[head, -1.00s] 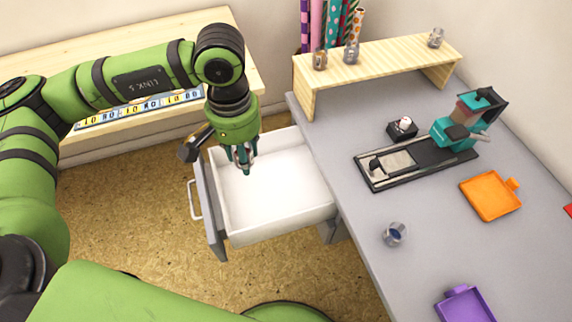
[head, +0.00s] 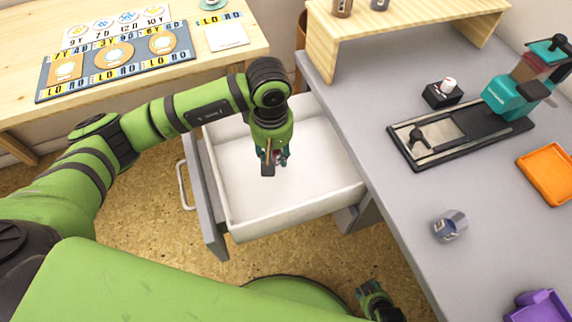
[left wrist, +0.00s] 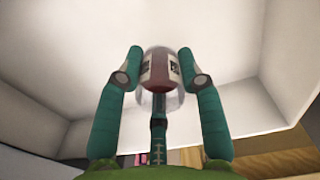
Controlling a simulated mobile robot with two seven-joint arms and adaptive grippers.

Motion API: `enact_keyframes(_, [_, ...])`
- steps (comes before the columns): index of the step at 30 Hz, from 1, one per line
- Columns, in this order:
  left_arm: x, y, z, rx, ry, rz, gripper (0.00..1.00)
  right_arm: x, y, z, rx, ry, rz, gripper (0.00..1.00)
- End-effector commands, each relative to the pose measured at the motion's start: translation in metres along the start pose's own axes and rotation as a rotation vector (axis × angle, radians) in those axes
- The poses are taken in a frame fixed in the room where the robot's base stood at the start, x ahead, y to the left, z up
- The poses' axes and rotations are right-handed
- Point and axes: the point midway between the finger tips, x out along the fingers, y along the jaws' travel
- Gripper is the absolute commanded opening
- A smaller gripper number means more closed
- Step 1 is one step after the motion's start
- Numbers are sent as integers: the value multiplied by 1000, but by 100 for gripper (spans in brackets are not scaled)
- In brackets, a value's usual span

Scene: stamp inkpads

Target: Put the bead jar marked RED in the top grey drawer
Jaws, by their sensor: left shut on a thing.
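The grey drawer (head: 296,226) is pulled open, with a white, bare interior. My left gripper (head: 274,158) points down inside the drawer's outline, over its floor. The label's word is not legible. The white drawer floor and walls lie around the jar; I cannot tell if the jar touches the floor. My right gripper (head: 374,297) shows partly at the bottom edge, its jaws unclear.
A jar with blue contents (head: 449,226) stands on the grey desk (head: 400,215). Two more jars (head: 342,8) show on the wooden shelf (head: 400,28). A stamping machine (head: 515,95), an orange tray (head: 550,172) and a purple tray (head: 540,308) are on the desk.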

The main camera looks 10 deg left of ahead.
Motion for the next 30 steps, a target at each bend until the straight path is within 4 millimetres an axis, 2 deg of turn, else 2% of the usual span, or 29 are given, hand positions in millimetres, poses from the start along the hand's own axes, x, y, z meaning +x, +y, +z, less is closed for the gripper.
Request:
enact_keyframes(1, [9,-1,1,0,-2,-3,5,0,0,0,0,-2,0,47])
enact_keyframes(8, [28,-1,1,2,-1,-1,5,0,0,1,1,-6,0,47])
enact_keyframes(15, [58,-1,2,3,-1,0,5,0,-1,0,2,-11,-1,47])
enact_keyframes(25, [63,-1,1,4,1,1,5,1,-2,2,5,-27,-2,47])
enact_keyframes(26, [63,-1,1,4,1,1,42,0,-2,2,5,-31,-2,47])
enact_keyframes(27, [62,-1,1,4,1,1,58,-1,-2,2,5,-30,-2,47])
enact_keyframes(28, [62,-1,1,4,1,1,61,-1,-2,2,5,-30,-2,47])
enact_keyframes(30, [62,-1,1,4,1,1,61,-1,-2,2,5,-31,-2,47])
